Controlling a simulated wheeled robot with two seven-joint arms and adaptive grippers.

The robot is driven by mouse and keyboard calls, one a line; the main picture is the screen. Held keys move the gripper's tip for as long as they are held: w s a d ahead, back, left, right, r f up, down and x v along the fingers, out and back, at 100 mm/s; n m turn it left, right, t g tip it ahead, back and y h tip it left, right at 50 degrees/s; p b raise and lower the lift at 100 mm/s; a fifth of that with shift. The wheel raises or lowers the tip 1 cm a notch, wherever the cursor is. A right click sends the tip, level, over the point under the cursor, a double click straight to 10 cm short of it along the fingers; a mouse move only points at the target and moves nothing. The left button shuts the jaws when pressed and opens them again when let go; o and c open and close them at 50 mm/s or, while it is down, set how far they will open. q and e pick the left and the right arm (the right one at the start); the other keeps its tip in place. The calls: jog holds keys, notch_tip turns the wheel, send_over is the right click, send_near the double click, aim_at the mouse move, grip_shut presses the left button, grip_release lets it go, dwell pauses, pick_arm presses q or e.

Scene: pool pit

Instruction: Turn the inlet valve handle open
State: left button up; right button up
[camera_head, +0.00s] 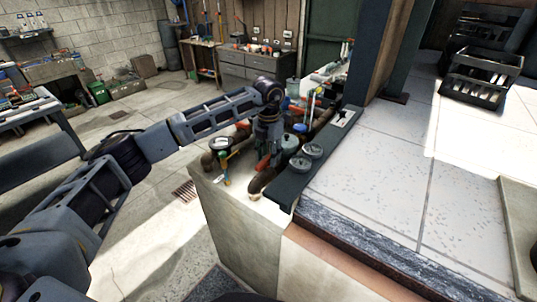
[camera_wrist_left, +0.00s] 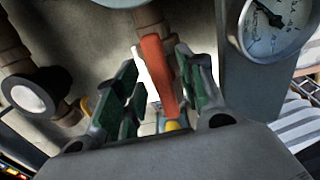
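An orange-red lever handle (camera_wrist_left: 160,75), which looks like the inlet valve handle, lies between my left gripper's two green-padded fingers (camera_wrist_left: 157,80) in the left wrist view. The fingers stand apart, with a visible gap on either side of the handle. In the head view my left gripper (camera_head: 264,152) points down among the pipes on the pale ledge. A red piece (camera_head: 262,163) shows beside its fingers there; the gripper hides much of the valve. My right gripper is not in view.
A round pressure gauge (camera_wrist_left: 277,25) is close to the right finger in the wrist view. Brown pipes (camera_wrist_left: 148,18) run close by. In the head view, grey round caps (camera_head: 312,150) sit on a dark plank right of the gripper.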

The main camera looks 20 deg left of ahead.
aim_at(268, 157)
pick_arm(q)
jog(key=shift+r, duration=0.15)
notch_tip(268, 157, up, 12)
dwell(0.7)
jog(key=shift+f, duration=0.2)
